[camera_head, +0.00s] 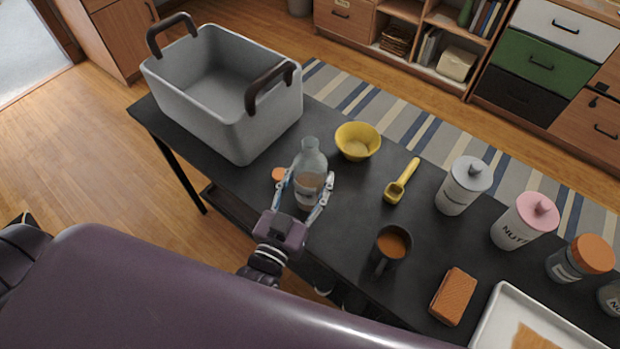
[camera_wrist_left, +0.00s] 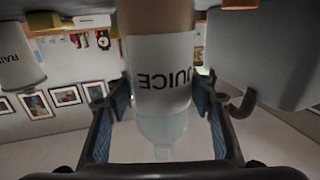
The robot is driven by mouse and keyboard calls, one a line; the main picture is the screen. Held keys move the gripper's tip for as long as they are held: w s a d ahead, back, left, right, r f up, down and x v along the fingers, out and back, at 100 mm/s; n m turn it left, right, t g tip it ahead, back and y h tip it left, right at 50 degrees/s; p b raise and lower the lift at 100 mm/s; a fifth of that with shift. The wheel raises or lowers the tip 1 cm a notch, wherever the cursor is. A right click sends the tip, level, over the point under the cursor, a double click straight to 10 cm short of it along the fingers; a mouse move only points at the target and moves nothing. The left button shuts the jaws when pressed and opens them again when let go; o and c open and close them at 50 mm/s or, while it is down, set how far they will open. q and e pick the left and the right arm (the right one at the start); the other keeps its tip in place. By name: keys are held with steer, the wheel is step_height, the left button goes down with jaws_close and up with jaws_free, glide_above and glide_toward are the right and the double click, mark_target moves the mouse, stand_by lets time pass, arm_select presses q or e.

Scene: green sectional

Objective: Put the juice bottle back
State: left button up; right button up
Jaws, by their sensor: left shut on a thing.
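The juice bottle (camera_head: 310,165) is clear with a white label and stands upright over the dark table (camera_head: 340,245), between the grey bin and the yellow bowl. My left gripper (camera_head: 306,192) is shut on it, one finger on each side of its lower part. The bottle (camera_wrist_left: 163,75) also shows upside down in the left wrist view, its JUICE label between the finger pads of the left gripper (camera_wrist_left: 160,110). I cannot tell whether its base touches the table. My right gripper is not in view.
A grey bin (camera_head: 200,115) with dark handles stands at the table's left end. An orange disc (camera_head: 279,174), yellow bowl (camera_head: 371,143), yellow scoop (camera_head: 401,182), dark mug (camera_head: 391,246), brown block (camera_head: 453,297), several canisters and a white tray (camera_head: 497,318) lie rightward.

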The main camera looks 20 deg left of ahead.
arm_select(q)
steer(key=shift+f, duration=0.1)
steer(key=o, duration=1.6)
steer(key=s+a+b, duration=0.1)
steer(key=s, duration=1.1)
